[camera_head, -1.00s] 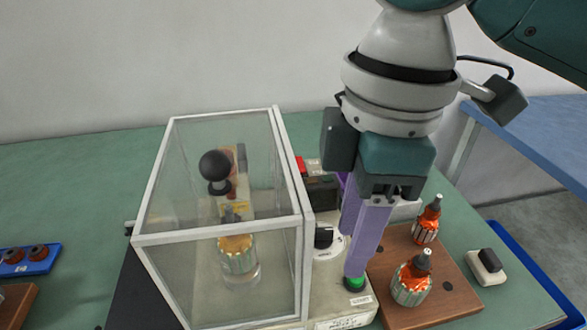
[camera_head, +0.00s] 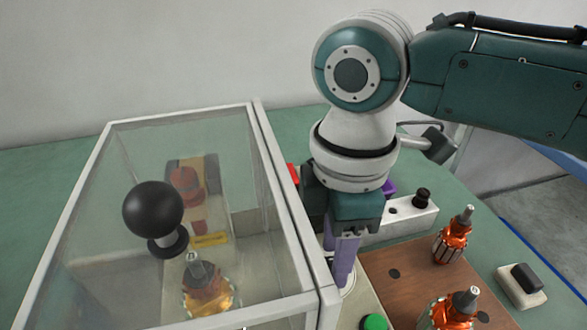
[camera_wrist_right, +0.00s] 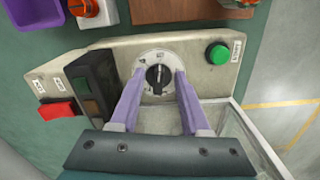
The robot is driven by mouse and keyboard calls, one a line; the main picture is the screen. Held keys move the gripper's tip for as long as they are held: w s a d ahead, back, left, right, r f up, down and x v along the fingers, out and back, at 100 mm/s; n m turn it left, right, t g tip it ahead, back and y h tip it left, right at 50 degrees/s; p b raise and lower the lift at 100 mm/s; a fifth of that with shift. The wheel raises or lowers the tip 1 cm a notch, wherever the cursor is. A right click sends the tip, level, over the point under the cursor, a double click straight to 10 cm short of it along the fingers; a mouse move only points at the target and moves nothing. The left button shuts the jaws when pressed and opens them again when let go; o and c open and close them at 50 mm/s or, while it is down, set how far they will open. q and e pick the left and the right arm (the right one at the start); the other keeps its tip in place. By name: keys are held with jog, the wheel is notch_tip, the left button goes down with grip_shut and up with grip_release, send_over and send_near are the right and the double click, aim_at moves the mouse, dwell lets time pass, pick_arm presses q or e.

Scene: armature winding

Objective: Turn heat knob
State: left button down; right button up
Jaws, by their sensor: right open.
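The heat knob is a black knob (camera_wrist_right: 156,77) on a round white dial, set in a beige control panel (camera_wrist_right: 205,62) in the right wrist view. My right gripper (camera_wrist_right: 154,80) is open, with one purple finger at each side of the knob. I cannot tell whether the fingers touch it. In the head view my right gripper (camera_head: 341,265) points down at the panel beside the clear box, and it hides the knob there. My left gripper is not in view.
A clear box (camera_head: 285,190) with a black ball handle (camera_head: 153,209) stands left of the gripper. A green button (camera_head: 374,322) and a red switch (camera_wrist_right: 57,110) flank the dial. A brown board (camera_head: 400,285) with orange-wound armatures (camera_head: 454,235) lies to the right.

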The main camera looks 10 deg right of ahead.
jog(key=shift+f, duration=0.25)
jog(key=shift+c, duration=0.2)
grip_shut()
dwell(0.3)
